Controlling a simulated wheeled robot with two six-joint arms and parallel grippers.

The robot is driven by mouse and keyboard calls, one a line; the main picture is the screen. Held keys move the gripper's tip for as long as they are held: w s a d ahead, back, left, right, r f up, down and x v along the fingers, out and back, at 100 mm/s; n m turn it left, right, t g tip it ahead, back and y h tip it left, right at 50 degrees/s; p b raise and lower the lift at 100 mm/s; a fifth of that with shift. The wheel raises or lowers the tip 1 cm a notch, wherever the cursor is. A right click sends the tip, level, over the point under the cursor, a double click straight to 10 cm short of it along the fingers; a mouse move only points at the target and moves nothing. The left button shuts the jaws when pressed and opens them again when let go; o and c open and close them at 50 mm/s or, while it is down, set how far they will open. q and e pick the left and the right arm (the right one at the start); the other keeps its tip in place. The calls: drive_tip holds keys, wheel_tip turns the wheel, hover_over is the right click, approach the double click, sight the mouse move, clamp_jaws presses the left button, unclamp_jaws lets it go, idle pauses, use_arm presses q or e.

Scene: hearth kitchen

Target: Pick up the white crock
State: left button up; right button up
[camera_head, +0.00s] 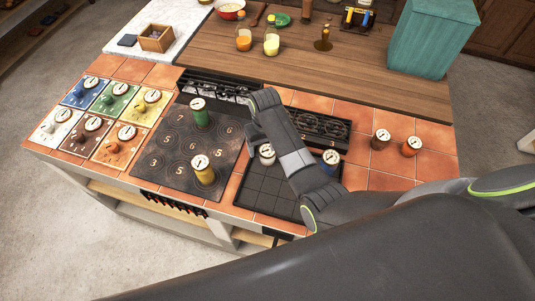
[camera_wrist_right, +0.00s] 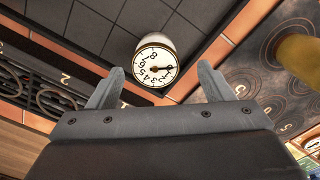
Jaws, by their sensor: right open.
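The white crock (camera_head: 267,153) stands on the dark gridded tray (camera_head: 262,193), close to its back edge. It has a round white dial on top, and my right arm is right beside it in the head view. In the right wrist view the white crock (camera_wrist_right: 155,58) appears upright beyond the fingertips, between them. My right gripper (camera_wrist_right: 160,85) is open and empty, with a finger on each side of the crock's dial. In the head view my right gripper (camera_head: 256,139) is partly hidden by its own wrist. My left gripper is not in view.
A blue crock (camera_head: 331,161) stands right of my forearm. A yellow crock (camera_head: 202,172) and a green crock (camera_head: 199,116) stand on the numbered dark plate (camera_head: 172,150). Brown (camera_head: 380,140) and orange (camera_head: 411,147) crocks stand on tiles at right. A black grate (camera_head: 322,126) lies behind.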

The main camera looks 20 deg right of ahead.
sight(268, 150)
drive_tip(key=f, duration=0.2)
drive_tip(key=f+p, duration=0.1)
drive_tip(key=f, duration=0.1)
drive_tip(key=shift+s+d+f, duration=0.1)
drive_tip(key=shift+s+d, duration=0.15)
drive_tip(key=shift+d, duration=0.05)
drive_tip(key=shift+w+f, duration=0.1)
drive_tip(key=shift+f, duration=0.55)
drive_tip(key=c, duration=1.2)
drive_tip(key=shift+r, duration=0.1)
